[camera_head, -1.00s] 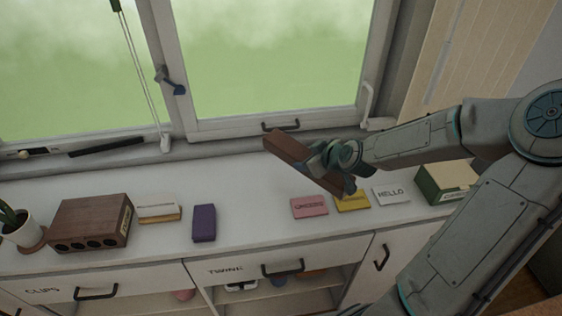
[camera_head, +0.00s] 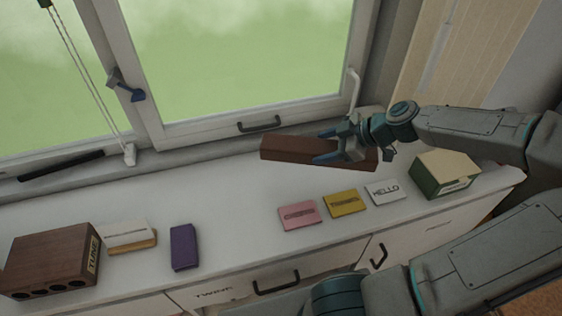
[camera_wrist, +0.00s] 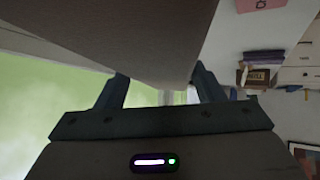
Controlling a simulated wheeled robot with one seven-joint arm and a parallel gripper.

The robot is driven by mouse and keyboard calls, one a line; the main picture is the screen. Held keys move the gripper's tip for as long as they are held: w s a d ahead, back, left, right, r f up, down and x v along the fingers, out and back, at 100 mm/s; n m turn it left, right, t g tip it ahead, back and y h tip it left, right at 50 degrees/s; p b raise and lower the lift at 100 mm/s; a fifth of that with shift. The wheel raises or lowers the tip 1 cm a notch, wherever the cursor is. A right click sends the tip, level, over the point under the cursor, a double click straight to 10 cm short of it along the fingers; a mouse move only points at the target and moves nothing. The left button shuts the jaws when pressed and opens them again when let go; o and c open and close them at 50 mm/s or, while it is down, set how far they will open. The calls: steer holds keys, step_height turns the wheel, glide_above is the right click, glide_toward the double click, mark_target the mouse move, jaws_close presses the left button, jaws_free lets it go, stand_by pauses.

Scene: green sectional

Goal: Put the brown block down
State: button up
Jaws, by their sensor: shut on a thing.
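The brown block (camera_head: 290,149) is a long, dark brown bar. My gripper (camera_head: 333,148) is shut on it, with a blue-grey finger across it toward its right part. In the head view the block lies nearly level in front of the window, at the back of the white counter (camera_head: 225,200). I cannot tell whether it touches the counter. In the wrist view the block (camera_wrist: 135,35) fills the top between the two fingers of my gripper (camera_wrist: 160,85).
Pink (camera_head: 298,214), yellow (camera_head: 345,204) and white HELLO (camera_head: 386,192) cards lie in front of the block. A green-and-cream box (camera_head: 444,174) stands right. A purple block (camera_head: 184,246), white-and-tan block (camera_head: 130,237) and brown holed box (camera_head: 50,260) are left. Counter between purple and pink is clear.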

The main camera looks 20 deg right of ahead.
steer(key=x, duration=0.3)
steer(key=r+x, duration=0.1)
steer(key=x, duration=0.3)
steer(key=a+x, duration=0.1)
steer(key=x, duration=0.3)
steer(key=shift+w+a+r, duration=0.1)
steer(key=shift+w, duration=0.25)
steer(key=shift+f+p, duration=0.5)
steer(key=shift+f, duration=1.5)
steer(key=o, duration=1.4)
steer(key=b+v, duration=0.1)
steer(key=v, duration=1.1)
